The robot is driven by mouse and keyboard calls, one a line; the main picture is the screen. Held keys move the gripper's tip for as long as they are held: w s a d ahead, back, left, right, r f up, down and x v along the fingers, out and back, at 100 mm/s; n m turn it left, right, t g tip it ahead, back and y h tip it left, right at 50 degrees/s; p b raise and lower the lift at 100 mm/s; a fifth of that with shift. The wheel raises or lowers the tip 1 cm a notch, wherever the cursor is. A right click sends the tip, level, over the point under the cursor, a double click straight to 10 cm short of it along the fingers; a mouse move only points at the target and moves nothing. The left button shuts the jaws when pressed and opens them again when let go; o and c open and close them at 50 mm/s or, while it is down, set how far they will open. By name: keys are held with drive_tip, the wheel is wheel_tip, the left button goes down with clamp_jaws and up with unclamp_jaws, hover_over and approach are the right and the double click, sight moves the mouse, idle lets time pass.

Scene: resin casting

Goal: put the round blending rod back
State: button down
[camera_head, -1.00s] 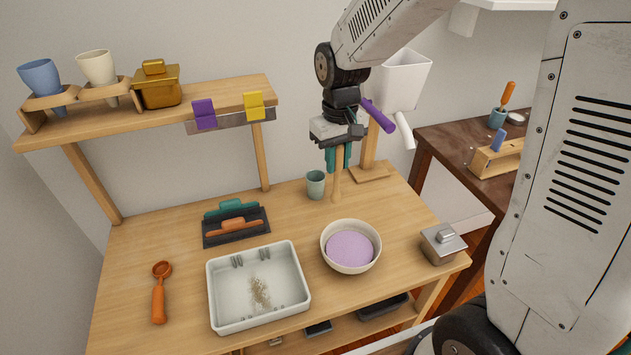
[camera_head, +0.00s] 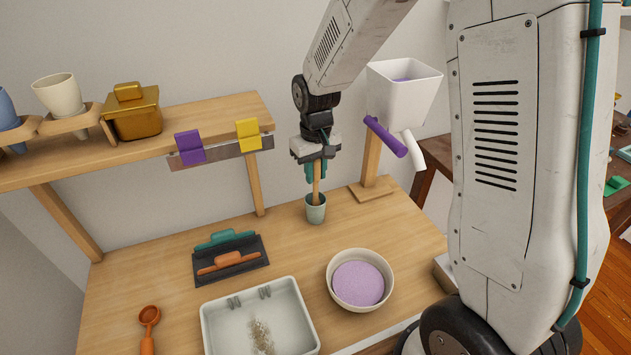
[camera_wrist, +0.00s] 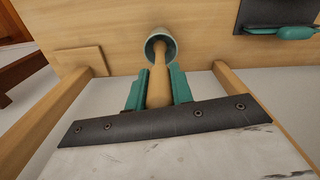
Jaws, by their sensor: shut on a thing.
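My gripper (camera_head: 316,170) is shut on the round wooden blending rod (camera_head: 316,188) and holds it upright, with the rod's lower end at the mouth of the teal cup (camera_head: 316,212). In the wrist view, the teal fingers (camera_wrist: 158,92) sit on both sides of the rod (camera_wrist: 159,85), and its far end reaches into the opening of the cup (camera_wrist: 160,42). The rod's tip is hidden inside the cup. I cannot tell whether it touches the bottom.
A bowl of purple material (camera_head: 331,290) and a white tray (camera_head: 211,320) stand in front. A dark rack with teal and orange tools (camera_head: 204,265) lies to the left. A white hopper with purple and white spouts (camera_head: 402,95) stands close on the right. A shelf (camera_head: 225,108) is behind left.

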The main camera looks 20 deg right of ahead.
sight(315, 183)
drive_tip(key=shift+f, duration=1.6)
drive_tip(key=c, duration=1.2)
unclamp_jaws()
